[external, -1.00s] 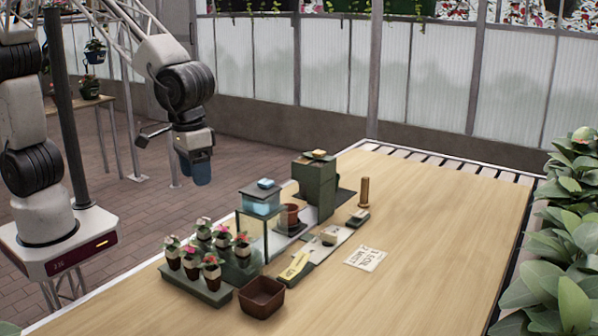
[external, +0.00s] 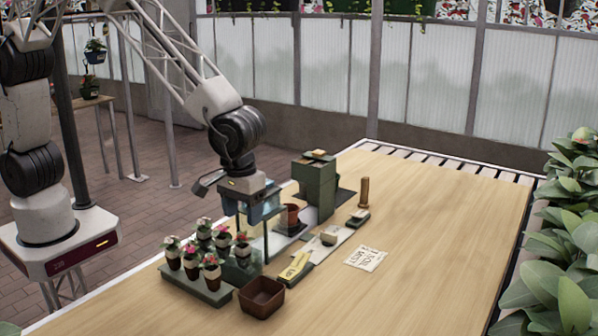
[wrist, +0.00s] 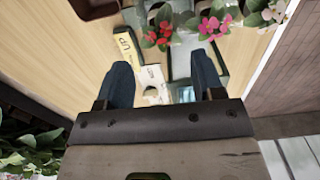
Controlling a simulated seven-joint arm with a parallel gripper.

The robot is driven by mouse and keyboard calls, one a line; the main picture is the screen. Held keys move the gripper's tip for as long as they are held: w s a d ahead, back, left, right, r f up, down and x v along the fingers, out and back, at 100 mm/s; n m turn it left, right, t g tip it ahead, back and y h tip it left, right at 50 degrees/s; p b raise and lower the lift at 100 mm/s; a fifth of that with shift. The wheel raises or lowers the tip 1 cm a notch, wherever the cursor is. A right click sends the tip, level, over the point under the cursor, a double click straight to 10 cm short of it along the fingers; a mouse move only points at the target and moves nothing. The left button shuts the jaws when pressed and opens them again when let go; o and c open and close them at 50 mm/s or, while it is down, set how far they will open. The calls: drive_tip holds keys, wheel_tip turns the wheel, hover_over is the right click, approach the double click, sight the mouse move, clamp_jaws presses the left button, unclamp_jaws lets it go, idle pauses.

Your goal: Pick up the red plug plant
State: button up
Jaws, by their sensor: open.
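Several potted plug plants stand in rows on a dark green tray (external: 212,295) at the table's near left. In the wrist view, a plant with red flowers (wrist: 160,32) is at the top centre, beside pink flowers (wrist: 215,25) and paler pink flowers (wrist: 273,12). My gripper (external: 250,215) is open, pointing down, above and behind the plants. In the wrist view my gripper (wrist: 162,65) has nothing between its two blue fingers.
A brown square pot (external: 261,297) stands right of the tray. Behind are a glass-sided stand partly hidden by my gripper, a terracotta pot (external: 291,215) and a green box (external: 315,185). A yellow-labelled piece (external: 296,268) and a paper card (external: 366,258) lie rightward. The table's right side is clear.

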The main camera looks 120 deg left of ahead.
sight(244, 242)
drive_tip(key=shift+f, duration=1.3)
drive_tip(key=shift+f, duration=2.6)
drive_tip(key=c, duration=1)
drive_tip(key=shift+r, duration=0.1)
wheel_tip(244, 242, up, 10)
drive_tip(key=shift+a, duration=0.15)
